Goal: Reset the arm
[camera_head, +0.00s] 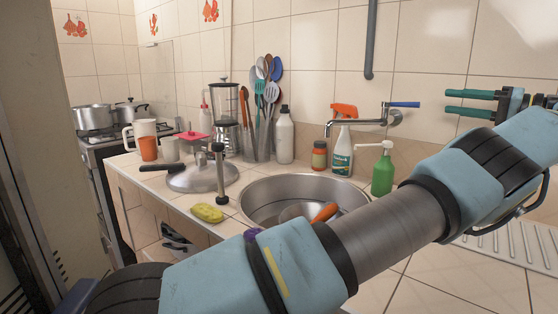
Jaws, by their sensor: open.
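My arm, blue with grey and black joints, crosses the front of the view from the lower left to the upper right. My gripper (474,103) is at the right end of it, raised above the counter in front of the tiled wall. Its two dark green fingers point left, spread apart, with nothing between them. The arm hides part of the counter and the near right side of the sink.
A round sink (262,193) holds an orange-handled pan (325,212). A green pump bottle (383,173), spray bottle (342,150) and faucet (355,122) stand behind it. A yellow sponge (207,213), pot lid (200,177), blender (224,105) and utensils (262,110) occupy the left counter.

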